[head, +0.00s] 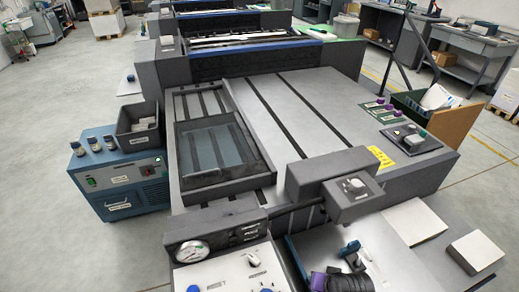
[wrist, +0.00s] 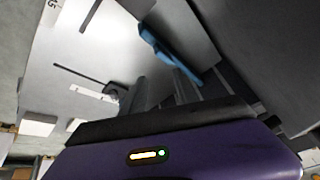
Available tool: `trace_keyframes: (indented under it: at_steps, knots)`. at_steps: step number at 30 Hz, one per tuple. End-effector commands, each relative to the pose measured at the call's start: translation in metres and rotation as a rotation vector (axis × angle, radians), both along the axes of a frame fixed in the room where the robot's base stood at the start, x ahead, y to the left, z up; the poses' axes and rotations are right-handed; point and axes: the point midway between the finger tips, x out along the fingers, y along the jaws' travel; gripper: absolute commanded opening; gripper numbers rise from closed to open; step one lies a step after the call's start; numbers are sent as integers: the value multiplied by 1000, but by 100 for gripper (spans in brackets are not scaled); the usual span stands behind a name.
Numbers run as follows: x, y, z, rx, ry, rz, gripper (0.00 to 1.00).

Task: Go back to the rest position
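My gripper (wrist: 160,82) shows in the wrist view as a purple body with a black front edge and a small lit indicator. Its two grey fingers stand apart, with no thing clearly held between them. A blue part (wrist: 167,50) lies by the fingertips over a pale grey surface; whether it touches them I cannot tell. In the head view a blue part (head: 349,248) shows near the bottom edge, beside a dark and purple shape that looks like my gripper, partly cut off. The rest position itself is not marked in either view.
A large grey press table (head: 315,105) fills the middle, with a framed dark glass panel (head: 210,145). A grey raised block (head: 330,170) stands close ahead. A gauge panel (head: 193,250) is at lower left, a pale block (head: 476,252) at lower right.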

Motion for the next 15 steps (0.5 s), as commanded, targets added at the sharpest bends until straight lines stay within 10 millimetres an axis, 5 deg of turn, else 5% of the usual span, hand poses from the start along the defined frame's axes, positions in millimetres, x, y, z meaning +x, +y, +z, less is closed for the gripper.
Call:
trace_keyframes:
  at_steps: [7, 15]
  knots:
    - [-13, -7, 44, -66, -401, 89, 36]
    - [-83, -9, 109, -138, -727, 151, 36]
